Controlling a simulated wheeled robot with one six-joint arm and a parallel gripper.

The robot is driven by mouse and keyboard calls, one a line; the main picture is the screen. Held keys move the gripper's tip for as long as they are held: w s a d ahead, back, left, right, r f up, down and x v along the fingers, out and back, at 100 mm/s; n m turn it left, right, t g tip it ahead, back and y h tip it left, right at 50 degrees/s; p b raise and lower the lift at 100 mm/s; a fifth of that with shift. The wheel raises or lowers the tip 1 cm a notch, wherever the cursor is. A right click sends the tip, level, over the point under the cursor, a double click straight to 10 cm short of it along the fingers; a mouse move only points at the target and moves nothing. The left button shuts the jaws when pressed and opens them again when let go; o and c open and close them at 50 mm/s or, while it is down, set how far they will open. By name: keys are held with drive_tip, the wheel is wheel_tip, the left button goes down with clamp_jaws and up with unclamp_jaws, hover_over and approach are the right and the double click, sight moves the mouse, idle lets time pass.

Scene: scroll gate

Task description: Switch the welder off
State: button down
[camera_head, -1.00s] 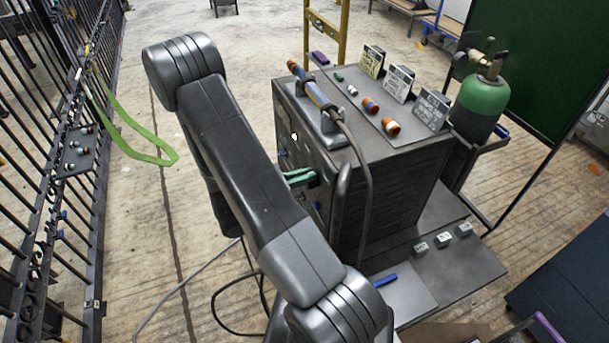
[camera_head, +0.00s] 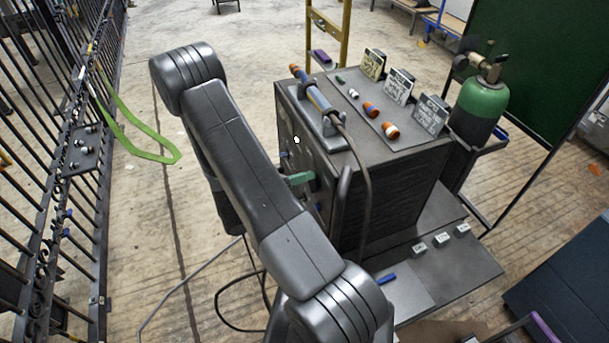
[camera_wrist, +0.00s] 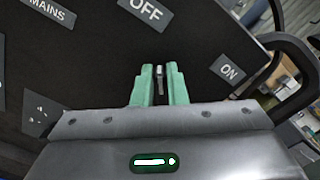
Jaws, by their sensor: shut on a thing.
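The welder (camera_head: 395,190) is a large dark box with a handle on its edge. My gripper (camera_wrist: 160,68) has green fingers and is shut on a small metal switch lever (camera_wrist: 160,82) on the welder's dark front panel. The "OFF" label (camera_wrist: 146,9) lies above the lever in the wrist view, and the "ON" label (camera_wrist: 230,69) lies to its right. The lever's base is partly hidden by the fingers. In the head view the fingers (camera_head: 300,179) reach the front panel, and my arm covers part of it.
A "MAINS" label (camera_wrist: 50,10) is on the panel. A torch (camera_head: 316,95) with a cable lies on top of the welder. A green gas cylinder (camera_head: 480,105) stands behind it. A barred gate (camera_head: 50,180) with a green strap (camera_head: 130,145) is at the left.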

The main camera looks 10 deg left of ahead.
idle(0.4)
drive_tip(key=c, duration=1.5)
unclamp_jaws()
drive_tip(key=shift+o, duration=0.2)
drive_tip(key=b+v, duration=0.2)
drive_tip(key=v, duration=1.1)
drive_tip(key=shift+s+a+b, duration=0.25)
drive_tip(key=shift+a+b, duration=0.1)
drive_tip(key=p+x, duration=0.2)
drive_tip(key=x, duration=1.2)
drive_tip(key=shift+p, duration=0.35)
drive_tip(key=shift+a, duration=0.15)
